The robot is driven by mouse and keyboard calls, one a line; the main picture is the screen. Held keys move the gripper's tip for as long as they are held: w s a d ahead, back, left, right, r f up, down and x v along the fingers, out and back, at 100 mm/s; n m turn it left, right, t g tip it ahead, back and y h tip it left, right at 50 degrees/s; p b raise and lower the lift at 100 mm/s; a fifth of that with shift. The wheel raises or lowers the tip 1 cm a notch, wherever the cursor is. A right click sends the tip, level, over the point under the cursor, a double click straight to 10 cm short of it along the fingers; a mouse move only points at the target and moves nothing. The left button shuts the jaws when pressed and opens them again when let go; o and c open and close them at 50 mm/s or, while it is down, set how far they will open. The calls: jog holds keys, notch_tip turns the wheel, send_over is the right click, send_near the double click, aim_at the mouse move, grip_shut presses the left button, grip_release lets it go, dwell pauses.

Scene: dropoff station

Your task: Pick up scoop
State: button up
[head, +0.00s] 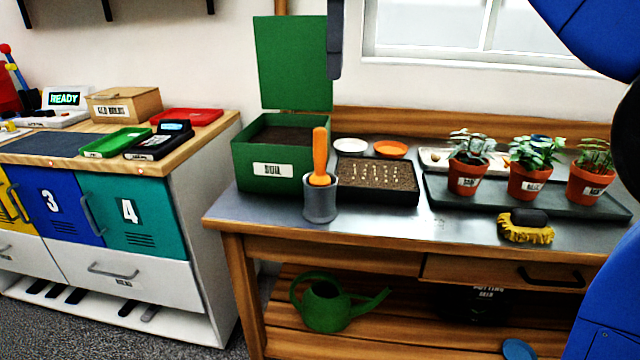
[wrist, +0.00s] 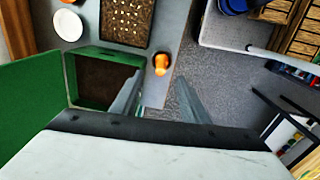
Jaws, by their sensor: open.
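The scoop (head: 320,155) stands upright with its orange handle up in a grey holder (head: 320,202) at the front left of the metal-topped bench. Its lower part is hidden in the holder. In the wrist view the orange handle (wrist: 161,64) shows from above, just beyond and between the fingertips. My gripper (wrist: 160,84) is open, with both grey fingers spread and nothing between them. In the head view a dark grey part of my arm hangs at the top, above the scoop and apart from it.
A green soil box (head: 285,182) with raised lid stands left of the holder. A seed tray (head: 376,196) is close on its right. Potted plants (head: 528,182) and a yellow brush (head: 525,232) are farther right. A green watering can (head: 325,306) sits on the lower shelf.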

jog(key=a+r+n, duration=0.1)
jog(key=a, duration=0.1)
send_near(320, 169)
jog(key=f, duration=0.2)
jog(key=w+f, duration=0.1)
jog(key=f, duration=0.2)
jog(key=shift+w+a+f, duration=0.15)
jog(key=shift+w+f, duration=0.15)
dwell(0.3)
grip_shut()
